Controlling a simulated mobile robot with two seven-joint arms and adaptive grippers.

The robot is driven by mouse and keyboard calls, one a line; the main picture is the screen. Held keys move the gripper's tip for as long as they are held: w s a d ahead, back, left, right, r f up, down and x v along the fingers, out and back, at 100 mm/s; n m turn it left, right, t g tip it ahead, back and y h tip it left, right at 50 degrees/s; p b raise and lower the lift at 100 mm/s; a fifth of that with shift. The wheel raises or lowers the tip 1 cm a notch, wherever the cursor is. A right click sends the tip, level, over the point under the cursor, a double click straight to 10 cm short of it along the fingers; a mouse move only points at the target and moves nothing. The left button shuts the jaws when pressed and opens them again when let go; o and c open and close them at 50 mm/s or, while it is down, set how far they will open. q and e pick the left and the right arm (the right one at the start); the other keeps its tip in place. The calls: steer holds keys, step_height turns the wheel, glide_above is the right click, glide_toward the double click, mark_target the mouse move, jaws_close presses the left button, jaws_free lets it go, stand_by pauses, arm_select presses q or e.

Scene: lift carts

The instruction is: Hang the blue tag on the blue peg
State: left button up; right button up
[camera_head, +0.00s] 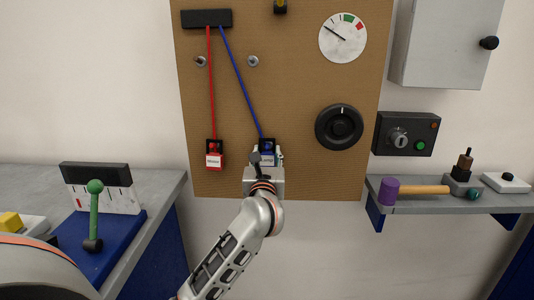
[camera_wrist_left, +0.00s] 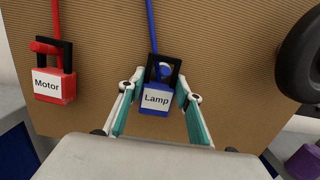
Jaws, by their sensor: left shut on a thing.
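The blue tag (camera_wrist_left: 156,101), labelled "Lamp", has a black loop on top and hangs at the lower end of the blue cord. In the head view the blue tag (camera_head: 266,158) is near the lower edge of the brown board. My left gripper (camera_head: 266,160) is shut on it, with a teal-padded finger on each side; the left gripper (camera_wrist_left: 157,108) also shows in the wrist view. A round blue part shows through the loop. Two grey round pegs, the left peg (camera_head: 200,61) and right peg (camera_head: 252,61), sit higher on the board; I cannot tell which is blue.
The red "Motor" tag (camera_head: 214,160) hangs left of the blue tag on a red cord. A black dial (camera_head: 339,127) and a gauge (camera_head: 343,38) are to the right. A shelf (camera_head: 440,205) holds a mallet (camera_head: 410,190). A green-handled lever (camera_head: 94,210) stands at left.

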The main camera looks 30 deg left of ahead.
arm_select(q)
steer(key=o, duration=1.2)
steer(key=shift+d+f, duration=0.1)
